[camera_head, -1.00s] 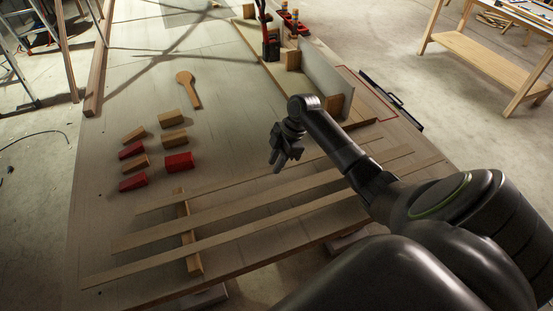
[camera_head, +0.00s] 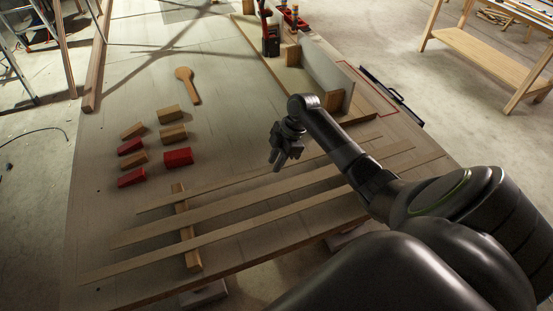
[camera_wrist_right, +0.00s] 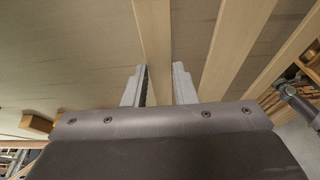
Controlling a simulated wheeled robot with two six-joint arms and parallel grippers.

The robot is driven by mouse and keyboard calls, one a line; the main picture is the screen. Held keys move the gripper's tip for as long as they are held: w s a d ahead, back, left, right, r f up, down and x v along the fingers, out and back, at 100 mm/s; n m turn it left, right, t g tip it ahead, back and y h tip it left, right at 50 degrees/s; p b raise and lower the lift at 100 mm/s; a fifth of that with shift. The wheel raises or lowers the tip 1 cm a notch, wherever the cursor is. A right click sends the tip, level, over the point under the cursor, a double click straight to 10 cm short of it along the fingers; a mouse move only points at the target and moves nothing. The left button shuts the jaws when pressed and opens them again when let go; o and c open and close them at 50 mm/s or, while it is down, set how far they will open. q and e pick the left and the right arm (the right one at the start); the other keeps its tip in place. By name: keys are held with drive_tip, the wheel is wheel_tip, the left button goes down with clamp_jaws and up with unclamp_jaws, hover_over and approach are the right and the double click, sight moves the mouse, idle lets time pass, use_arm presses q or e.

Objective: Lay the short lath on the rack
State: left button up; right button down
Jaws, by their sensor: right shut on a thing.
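Three thin wooden laths lie side by side across the near part of the table. The short lath (camera_head: 218,187) is the farthest of them; it also shows in the right wrist view (camera_wrist_right: 154,35). The middle lath (camera_head: 215,211) and the longest lath (camera_head: 215,235) lie nearer. My right gripper (camera_head: 277,167) points down at the middle of the short lath and is shut on it, with the lath between its fingers (camera_wrist_right: 158,86). A wooden crosspiece (camera_head: 181,202) lies under the laths' left part; I cannot tell whether it belongs to the rack. My left gripper is out of view.
Red blocks (camera_head: 178,157) and wooden blocks (camera_head: 169,114) stand at the left. A paddle-shaped wooden piece (camera_head: 187,85) lies beyond them. An upright grey panel (camera_head: 328,75) stands behind my right arm. The table between the blocks and the panel is mostly clear.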

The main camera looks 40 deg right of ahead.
drive_tip(key=shift+f, duration=0.1)
drive_tip(key=c, duration=0.9)
unclamp_jaws()
drive_tip(key=shift+p+v, duration=2.4)
drive_tip(key=shift+v, duration=0.65)
